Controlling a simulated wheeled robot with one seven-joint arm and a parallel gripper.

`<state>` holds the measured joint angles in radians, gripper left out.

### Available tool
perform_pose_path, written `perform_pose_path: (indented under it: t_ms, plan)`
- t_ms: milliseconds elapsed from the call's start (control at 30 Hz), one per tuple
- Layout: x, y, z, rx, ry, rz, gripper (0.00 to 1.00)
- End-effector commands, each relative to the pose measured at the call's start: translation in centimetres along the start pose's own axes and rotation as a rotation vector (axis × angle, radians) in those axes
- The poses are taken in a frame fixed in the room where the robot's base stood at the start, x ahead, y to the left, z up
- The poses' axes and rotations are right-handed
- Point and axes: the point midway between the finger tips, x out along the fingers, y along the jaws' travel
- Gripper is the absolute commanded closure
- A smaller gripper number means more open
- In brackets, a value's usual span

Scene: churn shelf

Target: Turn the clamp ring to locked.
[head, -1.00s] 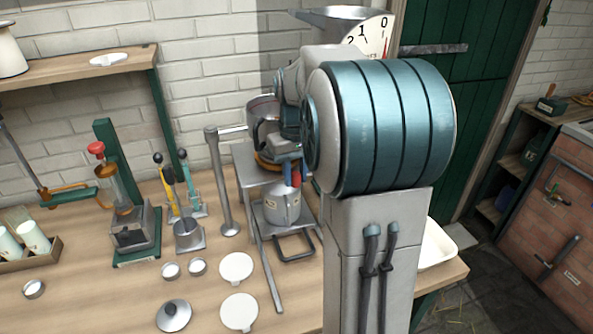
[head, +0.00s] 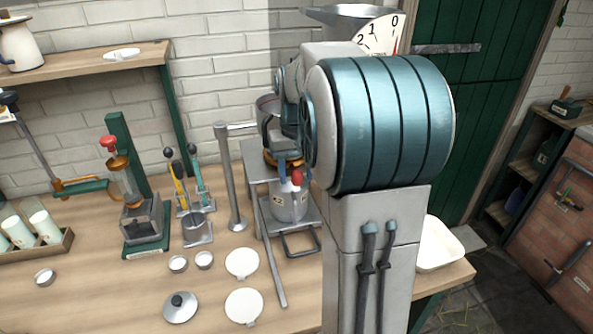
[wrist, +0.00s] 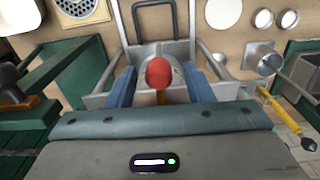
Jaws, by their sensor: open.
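The clamp ring seems to be the orange-brown band (head: 270,158) under the dark-walled metal bowl on the grey stand; my arm hides much of it in the head view. A red knob (wrist: 159,73) on a short orange-yellow stem shows in the wrist view, and its red also shows in the head view (head: 297,177). My gripper (wrist: 158,76) is open, with one blue finger on each side of the knob and a visible gap to each. I cannot tell whether the ring is locked.
A metal jug (head: 288,206) stands on the stand's lower shelf, just below my gripper. A metal post (head: 230,180) rises to the left. White discs (head: 243,263), a lid (head: 180,307) and small cups lie on the bench. A white tray (head: 440,245) is at the right.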

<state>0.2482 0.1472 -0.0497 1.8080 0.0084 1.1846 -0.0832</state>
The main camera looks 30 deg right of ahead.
Motion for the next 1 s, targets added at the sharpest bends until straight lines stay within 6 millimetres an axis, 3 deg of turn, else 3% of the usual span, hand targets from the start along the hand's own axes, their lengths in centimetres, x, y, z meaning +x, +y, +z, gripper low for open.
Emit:
perform_pose_path:
  t_ms: [267,700,1000]
  plan:
    - [-0.9,0.0,0.0,0.0,0.001,0.0,0.53]
    - [-10.2,0.0,-0.1,-0.001,0.004,0.001,0.53]
    - [-13.6,0.0,0.0,0.0,0.0,0.0,0.53]
